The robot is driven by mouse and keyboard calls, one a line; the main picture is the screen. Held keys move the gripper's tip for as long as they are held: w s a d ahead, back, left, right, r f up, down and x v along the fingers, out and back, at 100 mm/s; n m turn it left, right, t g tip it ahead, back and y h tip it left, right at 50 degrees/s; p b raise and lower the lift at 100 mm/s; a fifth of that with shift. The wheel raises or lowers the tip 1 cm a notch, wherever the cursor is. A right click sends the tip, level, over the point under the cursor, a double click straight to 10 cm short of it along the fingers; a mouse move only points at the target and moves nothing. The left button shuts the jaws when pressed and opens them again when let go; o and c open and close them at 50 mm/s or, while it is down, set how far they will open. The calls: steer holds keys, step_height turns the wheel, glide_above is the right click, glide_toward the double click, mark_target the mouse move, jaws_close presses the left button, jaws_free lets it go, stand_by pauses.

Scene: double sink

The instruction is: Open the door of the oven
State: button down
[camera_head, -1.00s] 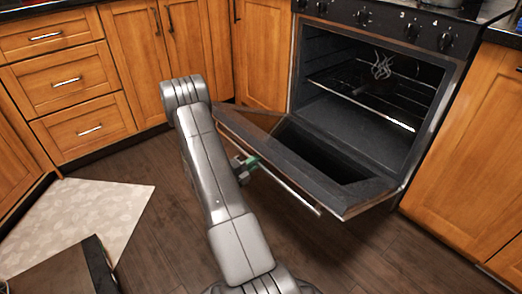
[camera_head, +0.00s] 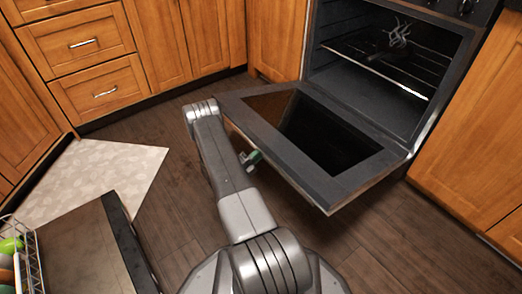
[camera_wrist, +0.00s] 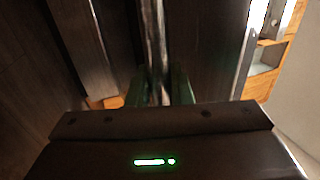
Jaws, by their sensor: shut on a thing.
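The oven (camera_head: 418,112) stands at the back right in the head view. Its door (camera_head: 366,178) hangs far down, close to level, with its dark window facing up. The inside of the oven is in plain view. My gripper (camera_head: 250,159) is at the door's front edge, partly hidden behind my arm. In the wrist view my gripper (camera_wrist: 161,88) is shut on the oven door handle (camera_wrist: 155,50), a pale metal bar running between its green fingers. The handle is mostly hidden below the door edge in the head view.
Wooden cabinets and drawers (camera_head: 97,62) line the back left. A pale mat (camera_head: 98,172) lies on the floor. A dark counter (camera_head: 85,245) with a dish rack (camera_head: 28,262) is at the lower left. Floor in front of the door is clear.

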steer(key=shift+w, duration=0.1)
stand_by(0.3)
steer(key=c, duration=1.3)
jaws_free()
steer(key=shift+d, duration=0.1)
steer(key=shift+c, duration=0.2)
steer(key=shift+f, duration=0.1)
steer(key=p+v, duration=0.2)
steer(key=v, duration=1.2)
steer(key=shift+p, duration=0.4)
steer(key=b+x, duration=0.1)
steer(key=x, duration=0.5)
steer(key=shift+w+d, duration=0.2)
